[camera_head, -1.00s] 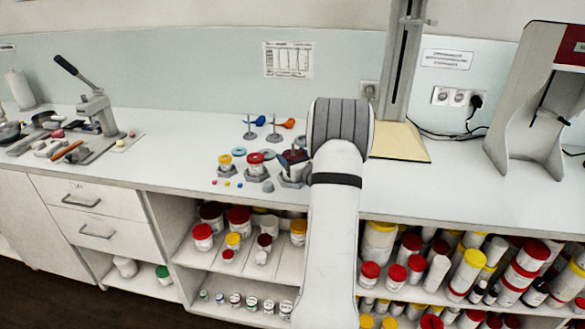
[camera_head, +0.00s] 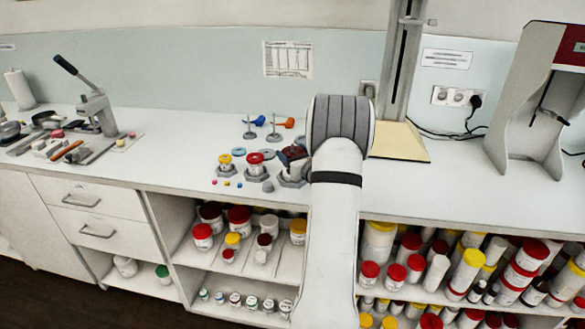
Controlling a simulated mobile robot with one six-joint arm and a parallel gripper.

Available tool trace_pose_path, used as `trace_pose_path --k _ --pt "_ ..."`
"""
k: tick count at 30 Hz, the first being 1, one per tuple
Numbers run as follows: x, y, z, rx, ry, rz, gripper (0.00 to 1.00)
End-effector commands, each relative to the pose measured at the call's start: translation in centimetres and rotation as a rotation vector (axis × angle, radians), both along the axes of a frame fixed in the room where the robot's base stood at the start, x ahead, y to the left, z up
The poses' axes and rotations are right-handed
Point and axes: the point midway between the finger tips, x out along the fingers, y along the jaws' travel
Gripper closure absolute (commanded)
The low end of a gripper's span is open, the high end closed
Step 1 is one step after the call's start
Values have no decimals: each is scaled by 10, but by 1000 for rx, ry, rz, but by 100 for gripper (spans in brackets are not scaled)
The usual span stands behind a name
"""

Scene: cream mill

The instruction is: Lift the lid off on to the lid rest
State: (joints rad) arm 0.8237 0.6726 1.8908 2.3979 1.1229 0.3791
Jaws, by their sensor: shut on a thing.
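My gripper (camera_head: 291,161) is over the rightmost jar (camera_head: 291,175) of a short row on the counter, just left of my arm. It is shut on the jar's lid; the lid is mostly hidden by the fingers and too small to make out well. The pale jar stands upright in a grey hexagonal holder. I cannot tell whether the lid is clear of the jar's rim. I cannot pick out the lid rest for certain.
A yellow-lidded jar (camera_head: 224,159) and a red-lidded jar (camera_head: 255,158) stand to the left in similar holders. Small coloured pieces (camera_head: 227,184) lie in front. Blue (camera_head: 257,121) and orange (camera_head: 288,123) tools sit on thin stands behind.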

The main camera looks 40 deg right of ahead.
Motion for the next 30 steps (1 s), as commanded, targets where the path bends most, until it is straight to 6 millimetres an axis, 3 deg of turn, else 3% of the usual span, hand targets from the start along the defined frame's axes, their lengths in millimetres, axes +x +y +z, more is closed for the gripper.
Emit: trace_pose_path --k 30 --pt "1 1 40 0 0 1 53"
